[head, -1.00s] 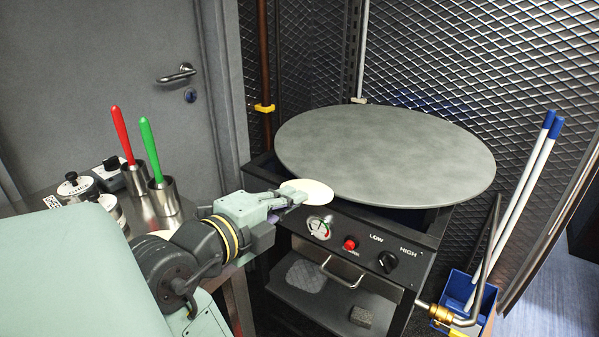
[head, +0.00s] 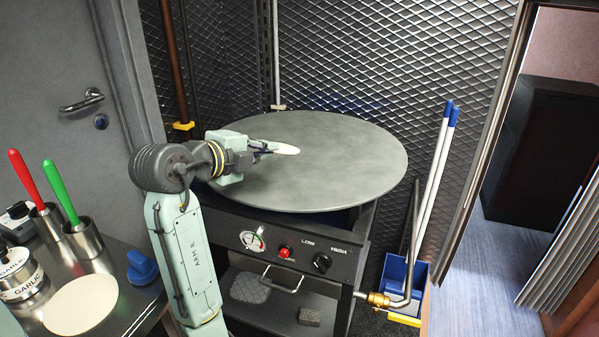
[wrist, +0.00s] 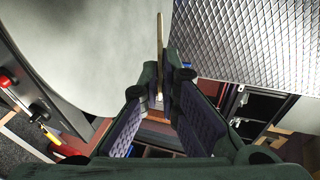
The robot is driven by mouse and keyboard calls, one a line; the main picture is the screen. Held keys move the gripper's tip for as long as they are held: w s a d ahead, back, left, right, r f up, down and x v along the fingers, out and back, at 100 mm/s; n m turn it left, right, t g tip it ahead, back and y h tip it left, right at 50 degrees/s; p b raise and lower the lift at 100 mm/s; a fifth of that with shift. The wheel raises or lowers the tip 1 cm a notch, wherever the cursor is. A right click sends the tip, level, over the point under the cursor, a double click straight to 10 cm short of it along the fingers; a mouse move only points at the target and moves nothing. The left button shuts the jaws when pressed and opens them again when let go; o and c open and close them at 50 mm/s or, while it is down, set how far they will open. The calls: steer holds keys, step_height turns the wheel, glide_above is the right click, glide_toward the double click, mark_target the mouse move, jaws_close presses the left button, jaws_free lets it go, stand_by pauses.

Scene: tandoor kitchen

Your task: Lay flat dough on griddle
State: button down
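The griddle (head: 345,180) is a large round grey plate on top of a black stove, bare apart from what hangs over it. My gripper (head: 264,147) is shut on a thin pale flat dough (head: 287,149), which shows over the griddle's left part in the head view. In the wrist view the dough (wrist: 159,45) is seen edge-on as a narrow tan strip rising from the fingertips (wrist: 165,90), beside the griddle surface (wrist: 80,40). I cannot tell the exact gap between dough and griddle.
Another flat dough (head: 80,306) lies on the steel table at lower left, near a blue object (head: 143,268), spice jars and cups with a red and a green handle. A mesh wall (head: 350,60) stands behind the griddle. A blue bin (head: 401,280) with white poles stands to the right.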

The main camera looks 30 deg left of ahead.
steer(key=r, duration=0.1)
glide_above(290, 185)
steer(key=shift+m+g+h+p, duration=0.3)
steer(key=shift+h+p, duration=0.1)
steer(key=shift+p, duration=0.05)
step_height(290, 185, down, 10)
steer(key=b, duration=0.6)
steer(key=shift+b, duration=0.35)
steer(key=c, duration=2.3)
jaws_free()
steer(key=o, duration=0.3)
steer(key=shift+o, duration=0.2)
steer(key=shift+s, duration=0.1)
steer(key=shift+v, duration=3.95)
